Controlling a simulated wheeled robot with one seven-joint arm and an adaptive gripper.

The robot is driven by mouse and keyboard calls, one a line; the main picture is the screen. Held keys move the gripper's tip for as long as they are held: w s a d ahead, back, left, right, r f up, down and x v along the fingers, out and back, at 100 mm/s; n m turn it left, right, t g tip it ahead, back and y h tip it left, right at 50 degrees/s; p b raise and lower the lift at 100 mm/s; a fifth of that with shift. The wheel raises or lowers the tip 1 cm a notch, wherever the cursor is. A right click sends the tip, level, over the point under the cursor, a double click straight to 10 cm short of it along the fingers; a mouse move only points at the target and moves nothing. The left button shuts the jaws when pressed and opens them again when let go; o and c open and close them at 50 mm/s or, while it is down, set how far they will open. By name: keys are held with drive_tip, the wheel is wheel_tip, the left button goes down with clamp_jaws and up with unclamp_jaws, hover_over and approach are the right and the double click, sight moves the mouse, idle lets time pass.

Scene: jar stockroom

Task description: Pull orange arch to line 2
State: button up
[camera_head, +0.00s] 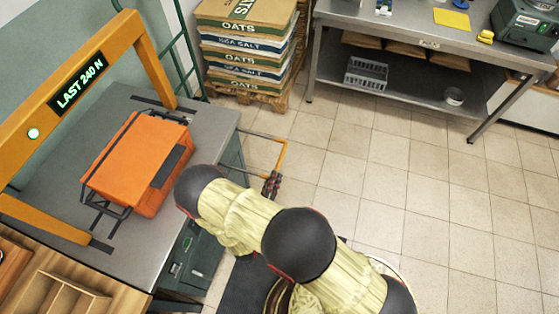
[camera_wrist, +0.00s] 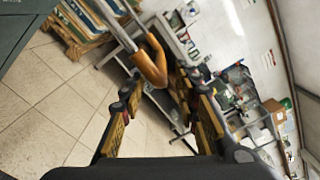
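A small orange arch (camera_head: 284,154), U-shaped on grey metal rods, juts from the table's right side in the head view. In the wrist view the orange arch (camera_wrist: 152,66) hangs from two rods at the fingertips, its bend reaching toward the gap between them. My gripper (camera_head: 272,184) is just below the arch in the head view. In the wrist view my gripper (camera_wrist: 160,80) has its two fingers spread apart, with nothing clearly clamped. Contact with the arch cannot be told. I can make out no numbered line.
A large orange frame (camera_head: 141,51) with a display reading "LAST 240 N" spans the grey table (camera_head: 215,122). An orange case (camera_head: 135,158) lies under it. Stacked sacks (camera_head: 245,45) and a steel bench (camera_head: 400,27) stand behind. The tiled floor (camera_head: 430,180) at right is clear.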

sight(279, 160)
drive_tip(key=b+x, duration=0.1)
drive_tip(key=x, duration=0.8)
drive_tip(key=shift+w+d, duration=0.1)
drive_tip(key=c, duration=0.3)
clamp_jaws()
idle(0.5)
